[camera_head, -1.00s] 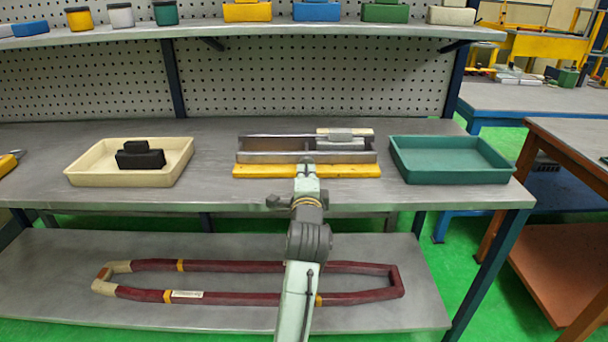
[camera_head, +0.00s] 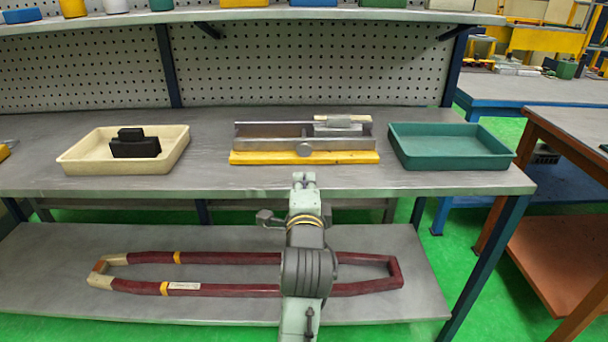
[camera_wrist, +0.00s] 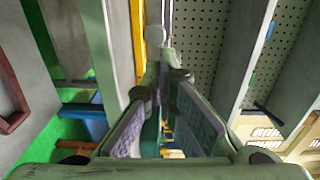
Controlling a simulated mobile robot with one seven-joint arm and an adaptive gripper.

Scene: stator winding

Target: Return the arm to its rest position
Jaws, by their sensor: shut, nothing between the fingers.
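My arm reaches up in front of the workbench in the head view, with my gripper (camera_head: 304,180) at the bench's front edge. The gripper is seen from behind, and its fingers are small there. In the wrist view my gripper (camera_wrist: 162,75) has its fingers drawn together at the tips, with nothing between them. A metal fixture on a yellow base (camera_head: 304,157) stands on the bench beyond the gripper, apart from it in the picture.
A cream tray (camera_head: 75,164) holding black blocks (camera_head: 135,147) stands left on the workbench (camera_head: 210,180). An empty green tray (camera_head: 450,160) stands right. A dark red coil (camera_head: 230,290) lies on the lower shelf (camera_head: 60,315), behind my arm. An upper shelf (camera_head: 350,14) overhangs the back.

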